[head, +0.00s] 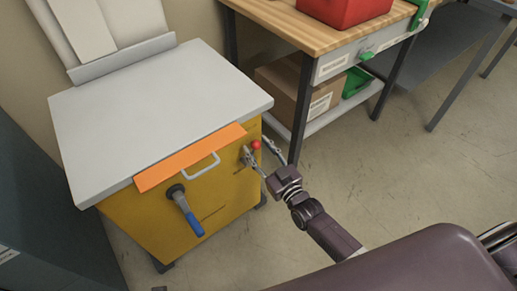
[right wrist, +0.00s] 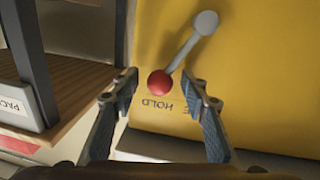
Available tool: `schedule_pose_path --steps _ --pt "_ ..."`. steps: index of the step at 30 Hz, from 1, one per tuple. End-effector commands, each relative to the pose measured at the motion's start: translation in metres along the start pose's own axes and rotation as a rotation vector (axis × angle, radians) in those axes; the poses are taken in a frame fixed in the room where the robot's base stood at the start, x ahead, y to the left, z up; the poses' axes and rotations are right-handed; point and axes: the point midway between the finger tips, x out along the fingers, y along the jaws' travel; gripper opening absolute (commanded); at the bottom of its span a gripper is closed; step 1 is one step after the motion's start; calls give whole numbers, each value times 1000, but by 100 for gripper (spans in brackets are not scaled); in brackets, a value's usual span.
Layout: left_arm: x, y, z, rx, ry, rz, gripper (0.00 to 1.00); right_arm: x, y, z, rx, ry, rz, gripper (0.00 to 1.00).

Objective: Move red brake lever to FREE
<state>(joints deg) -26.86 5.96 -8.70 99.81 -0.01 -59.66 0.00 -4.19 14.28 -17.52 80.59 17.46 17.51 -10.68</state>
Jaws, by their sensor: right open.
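The red brake lever has a red ball knob (head: 255,145) on the right part of the yellow cabinet's front. In the right wrist view its red ball (right wrist: 160,83) sits on a grey rod that slants up right to a round grey pivot (right wrist: 206,22). Upside-down lettering reading HOLD (right wrist: 156,105) shows just below the ball, with a partly hidden "E" to its right. My right gripper (head: 260,152) is open at the lever. In the right wrist view the ball appears between the spread fingertips (right wrist: 163,88); contact is not visible. My left gripper is out of view.
The yellow cabinet (head: 225,203) has a grey top (head: 150,100), an orange strip (head: 190,158), a white handle (head: 203,167) and a blue-handled lever (head: 189,215). A wooden workbench (head: 300,27) with a lower shelf stands close on the right. Open floor (head: 400,180) lies further right.

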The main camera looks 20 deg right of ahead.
Motion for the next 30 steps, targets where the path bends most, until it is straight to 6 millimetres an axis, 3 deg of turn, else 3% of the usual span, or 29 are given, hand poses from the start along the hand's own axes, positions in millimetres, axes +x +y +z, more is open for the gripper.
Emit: schedule_pose_path --steps 5,16,30 --pt "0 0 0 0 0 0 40 0 0 0 0 0 0 41" --pt "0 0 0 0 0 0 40 0 0 0 0 0 0 0" --pt "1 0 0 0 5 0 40 -1 -3 -2 -33 3 1 0"
